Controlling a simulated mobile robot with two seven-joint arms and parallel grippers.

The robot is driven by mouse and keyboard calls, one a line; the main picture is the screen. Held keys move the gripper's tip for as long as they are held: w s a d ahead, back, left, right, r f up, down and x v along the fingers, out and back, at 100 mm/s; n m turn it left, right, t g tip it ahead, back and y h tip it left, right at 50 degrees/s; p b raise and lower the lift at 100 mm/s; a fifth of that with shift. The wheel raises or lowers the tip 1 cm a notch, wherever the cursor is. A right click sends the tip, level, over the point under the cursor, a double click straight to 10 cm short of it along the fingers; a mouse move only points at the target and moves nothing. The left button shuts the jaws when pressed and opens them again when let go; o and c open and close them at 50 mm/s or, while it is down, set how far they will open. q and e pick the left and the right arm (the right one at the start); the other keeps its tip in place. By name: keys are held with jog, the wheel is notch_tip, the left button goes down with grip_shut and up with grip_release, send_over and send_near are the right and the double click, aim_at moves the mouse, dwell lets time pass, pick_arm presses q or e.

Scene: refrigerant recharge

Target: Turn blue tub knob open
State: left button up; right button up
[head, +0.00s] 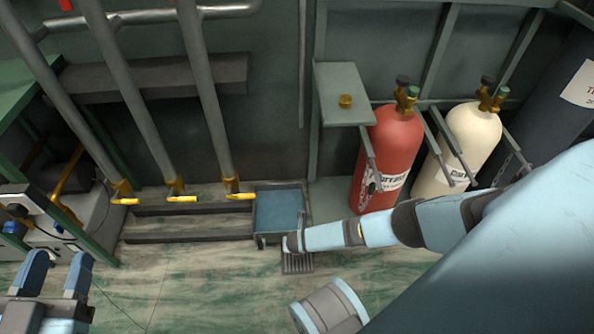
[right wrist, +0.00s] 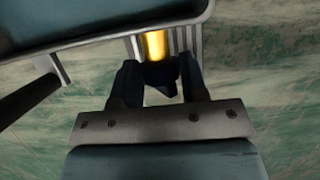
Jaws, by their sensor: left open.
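The blue tub (head: 280,210) stands on the floor against the wall in the head view, and its rim (right wrist: 110,35) crosses the top of the right wrist view. A yellow part (right wrist: 155,45) shows below the rim, with a dark piece, perhaps the knob, under it. My right gripper (right wrist: 158,72) has its fingers apart on either side of the dark piece; whether they press on it I cannot tell. In the head view the right arm's end is at the tub's front edge and hides the knob. My left gripper (head: 55,265) is open and empty at the lower left.
A red cylinder (head: 392,145) and a cream cylinder (head: 470,140) stand right of the tub, behind my right arm. Pipes with yellow handles (head: 183,198) come down left of it. A floor grate (head: 297,264) lies in front. The floor at centre left is clear.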

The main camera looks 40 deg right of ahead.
jog(key=shift+s+y, duration=0.1)
jog(key=shift+y, duration=0.2)
jog(key=t+y, duration=0.2)
jog(key=m+y, duration=0.1)
jog(key=shift+s+d+f+t+y, duration=0.15)
jog(key=shift+s+d+t+y, duration=0.1)
jog(key=shift+t+y, duration=0.15)
jog(key=m+t+y, duration=0.1)
jog(key=t+y, duration=0.2)
jog(key=shift+d+f+y, duration=0.1)
jog(key=shift+f+y, duration=0.05)
jog(key=shift+y, duration=0.25)
dwell(0.5)
jog(key=o, duration=0.9)
jog(key=shift+w, duration=0.1)
jog(key=shift+d, duration=0.1)
